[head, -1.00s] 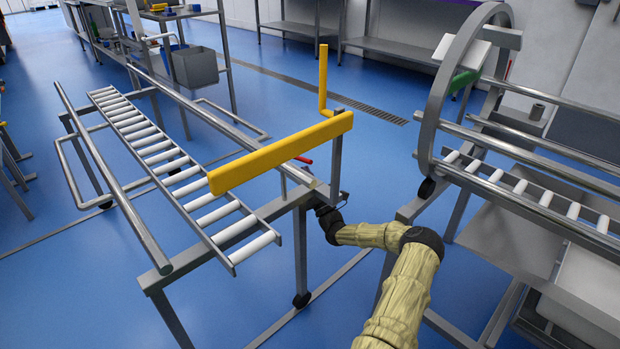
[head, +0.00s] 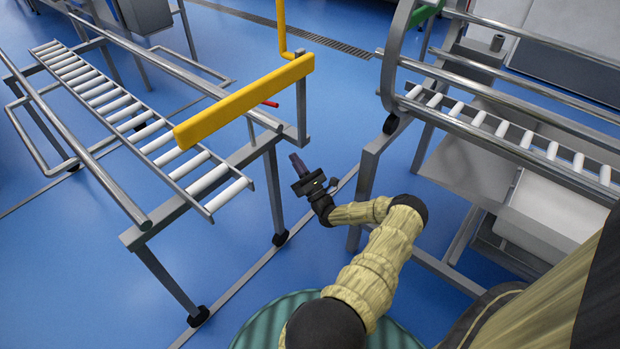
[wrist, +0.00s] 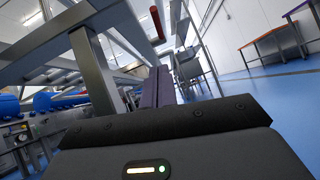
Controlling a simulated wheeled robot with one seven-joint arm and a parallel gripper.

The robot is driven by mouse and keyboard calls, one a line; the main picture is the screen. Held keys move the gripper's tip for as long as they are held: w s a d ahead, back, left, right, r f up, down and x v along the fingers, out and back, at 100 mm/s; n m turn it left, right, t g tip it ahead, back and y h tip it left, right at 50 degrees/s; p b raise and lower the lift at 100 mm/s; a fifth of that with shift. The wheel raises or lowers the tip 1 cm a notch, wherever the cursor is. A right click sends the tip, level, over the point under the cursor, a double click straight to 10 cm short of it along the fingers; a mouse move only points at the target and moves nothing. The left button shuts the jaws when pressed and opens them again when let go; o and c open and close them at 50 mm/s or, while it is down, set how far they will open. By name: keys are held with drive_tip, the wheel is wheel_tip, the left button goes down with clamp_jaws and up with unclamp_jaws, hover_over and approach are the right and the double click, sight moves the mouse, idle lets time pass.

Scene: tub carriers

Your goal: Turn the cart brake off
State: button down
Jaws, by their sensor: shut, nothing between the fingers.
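The cart (head: 150,222) is a grey metal frame with a sloping bed of white rollers, standing left of centre in the head view. A red-handled lever (head: 270,103) sticks out at its right side, mostly hidden behind the yellow bar (head: 245,98). The red handle also shows at the top of the wrist view (wrist: 157,24), beyond the fingertips. My gripper (head: 294,158) is shut and empty, just right of the cart's near right leg, apart from it and lower than the lever. Its dark fingers show close together in the wrist view (wrist: 161,70).
A second roller frame (head: 480,125) with a curved metal hoop stands to the right. Between the two frames is a narrow strip of blue floor. An upright yellow post (head: 282,28) rises at the bar's far end.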

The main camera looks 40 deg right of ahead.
drive_tip(key=p+v, duration=0.1)
drive_tip(key=v, duration=0.6)
drive_tip(key=shift+s, duration=0.45)
